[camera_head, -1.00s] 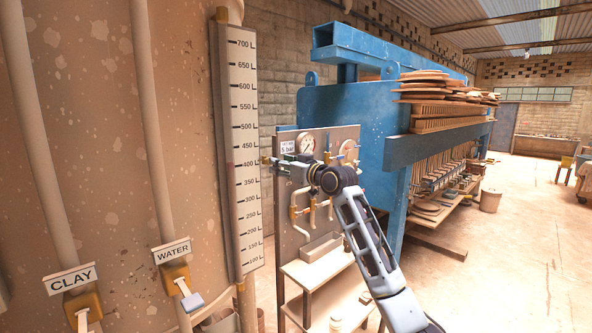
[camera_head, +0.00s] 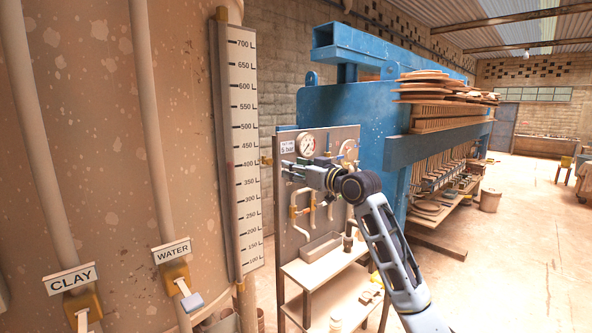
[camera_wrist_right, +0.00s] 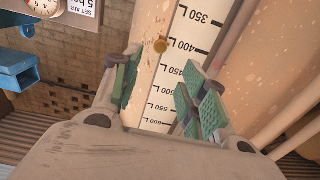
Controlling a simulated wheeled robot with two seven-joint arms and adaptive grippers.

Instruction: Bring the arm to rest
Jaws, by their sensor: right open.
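My right gripper (camera_head: 290,168) is open and empty in front of the gauge panel (camera_head: 284,215), at the panel's left edge, with its arm reaching in from the lower right. In the right wrist view its two green-padded fingers (camera_wrist_right: 165,92) stand wide apart with nothing between them touching the pads. Behind them the level scale (camera_wrist_right: 188,45) shows upside down, with a small brass knob (camera_wrist_right: 160,45) clear of the fingers. The knob also shows in the head view (camera_head: 267,160). My left gripper is not in view.
The level scale (camera_head: 243,130) stands on a large spattered tank (camera_head: 105,130) with CLAY (camera_head: 70,278) and WATER (camera_head: 172,251) signs. Two dial gauges, the left one (camera_head: 307,145), sit on the panel. A blue press (camera_head: 345,105) stands behind. Open floor (camera_head: 510,260) lies right.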

